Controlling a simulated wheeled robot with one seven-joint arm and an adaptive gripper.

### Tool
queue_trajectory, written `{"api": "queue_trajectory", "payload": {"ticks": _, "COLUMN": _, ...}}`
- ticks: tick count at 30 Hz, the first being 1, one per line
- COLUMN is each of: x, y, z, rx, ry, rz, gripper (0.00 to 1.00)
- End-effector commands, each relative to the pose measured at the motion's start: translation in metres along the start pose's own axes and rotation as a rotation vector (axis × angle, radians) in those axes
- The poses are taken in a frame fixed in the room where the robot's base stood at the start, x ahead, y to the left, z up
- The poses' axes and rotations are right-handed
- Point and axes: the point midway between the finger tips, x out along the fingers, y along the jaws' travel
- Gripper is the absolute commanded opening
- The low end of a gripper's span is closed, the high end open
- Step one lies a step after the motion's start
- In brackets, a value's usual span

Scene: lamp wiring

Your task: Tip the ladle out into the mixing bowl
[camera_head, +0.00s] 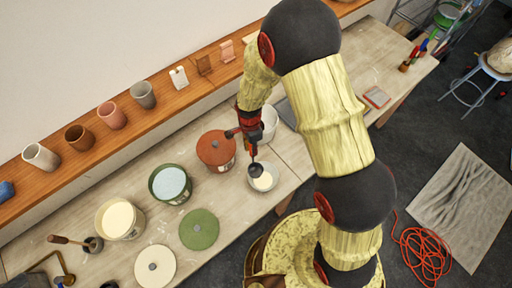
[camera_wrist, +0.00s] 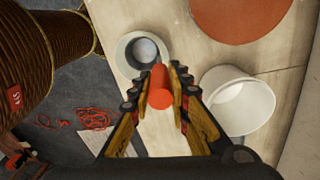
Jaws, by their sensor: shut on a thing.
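My gripper (camera_head: 250,132) is shut on the red-orange handle of the ladle, seen end-on between the fingers in the wrist view (camera_wrist: 160,88). The ladle's dark round head (camera_head: 256,170) is low over the upper left part of the mixing bowl (camera_head: 252,186). The pale bowl stands near the front edge of the bench, with cream-coloured stuff visible in it. In the wrist view the bowl (camera_wrist: 123,58) lies beyond the handle, with a grey rounded shape inside its outline. I cannot tell how far the ladle is tilted or whether it touches the bowl.
A white bucket (camera_wrist: 243,105) stands close to the right of my gripper in the wrist view. Cups line the shelf (camera_head: 90,142) behind.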

Motion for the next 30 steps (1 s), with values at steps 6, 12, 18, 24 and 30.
{"api": "queue_trajectory", "payload": {"ticks": 6, "x": -0.001, "y": 0.000, "z": -0.001, "rx": 0.003, "ry": -0.002, "rz": -0.001, "gripper": 0.00}}
{"api": "queue_trajectory", "payload": {"ticks": 12, "x": -0.013, "y": 0.000, "z": -0.001, "rx": 0.003, "ry": -0.002, "rz": -0.004, "gripper": 0.00}}
{"api": "queue_trajectory", "payload": {"ticks": 18, "x": -0.029, "y": 0.001, "z": -0.001, "rx": 0.004, "ry": -0.003, "rz": -0.003, "gripper": 0.00}}
{"api": "queue_trajectory", "payload": {"ticks": 24, "x": -0.031, "y": 0.002, "z": -0.001, "rx": 0.004, "ry": -0.003, "rz": 0.000, "gripper": 0.00}}
{"api": "queue_trajectory", "payload": {"ticks": 30, "x": -0.031, "y": 0.002, "z": -0.001, "rx": 0.004, "ry": -0.003, "rz": -0.001, "gripper": 0.00}}
